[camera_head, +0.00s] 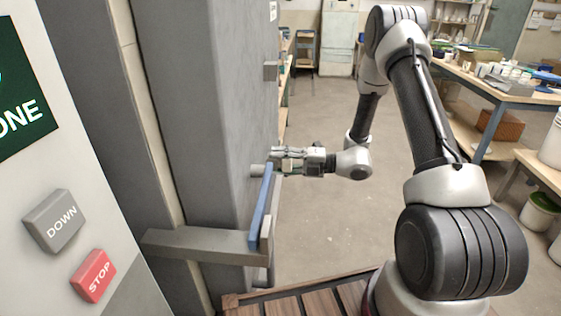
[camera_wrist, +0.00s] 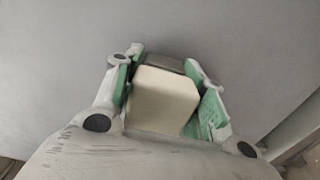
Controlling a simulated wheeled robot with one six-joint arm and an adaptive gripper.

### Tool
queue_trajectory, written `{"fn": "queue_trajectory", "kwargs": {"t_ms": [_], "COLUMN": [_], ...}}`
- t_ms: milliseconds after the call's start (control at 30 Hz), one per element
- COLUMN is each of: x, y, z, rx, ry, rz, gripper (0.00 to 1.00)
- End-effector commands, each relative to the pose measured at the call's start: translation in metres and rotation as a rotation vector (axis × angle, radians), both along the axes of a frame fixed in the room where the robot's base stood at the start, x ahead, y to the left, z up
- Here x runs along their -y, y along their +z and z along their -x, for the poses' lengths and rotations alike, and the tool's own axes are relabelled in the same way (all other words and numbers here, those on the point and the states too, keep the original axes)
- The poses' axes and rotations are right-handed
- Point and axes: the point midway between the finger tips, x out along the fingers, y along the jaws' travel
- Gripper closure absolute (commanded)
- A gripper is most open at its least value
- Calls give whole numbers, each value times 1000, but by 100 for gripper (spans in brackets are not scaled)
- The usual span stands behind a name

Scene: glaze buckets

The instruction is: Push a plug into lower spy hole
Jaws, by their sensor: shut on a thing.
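My gripper (camera_head: 276,160) is beside the large grey kiln (camera_head: 215,120), level with the lower part of its face in the head view. In the wrist view my gripper (camera_wrist: 165,95) is shut on a cream block-shaped plug (camera_wrist: 162,100), between green finger pads. A darker grey-brown block (camera_wrist: 158,66) shows just beyond the plug, against the grey kiln wall. The lower spy hole's opening is hidden. A pale stub (camera_head: 257,170) shows by the fingertips in the head view; I cannot tell whether it is the plug or a fitting. I cannot tell whether the plug is in the hole.
A small grey block (camera_head: 270,71) sticks out higher on the kiln. A blue bar (camera_head: 261,208) and a grey bracket (camera_head: 200,243) stand close below my gripper. A panel with DOWN (camera_head: 60,221) and STOP (camera_head: 94,276) buttons is at left. Open floor (camera_head: 325,225) lies right of the kiln.

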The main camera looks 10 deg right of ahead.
Motion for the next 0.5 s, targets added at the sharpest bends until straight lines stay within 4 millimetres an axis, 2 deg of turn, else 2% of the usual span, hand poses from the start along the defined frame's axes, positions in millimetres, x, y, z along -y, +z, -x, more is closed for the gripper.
{"fn": "queue_trajectory", "kwargs": {"t_ms": [500], "x": [-8], "y": [0], "z": [-3], "rx": [0], "ry": [1], "rz": [0], "gripper": [89]}}
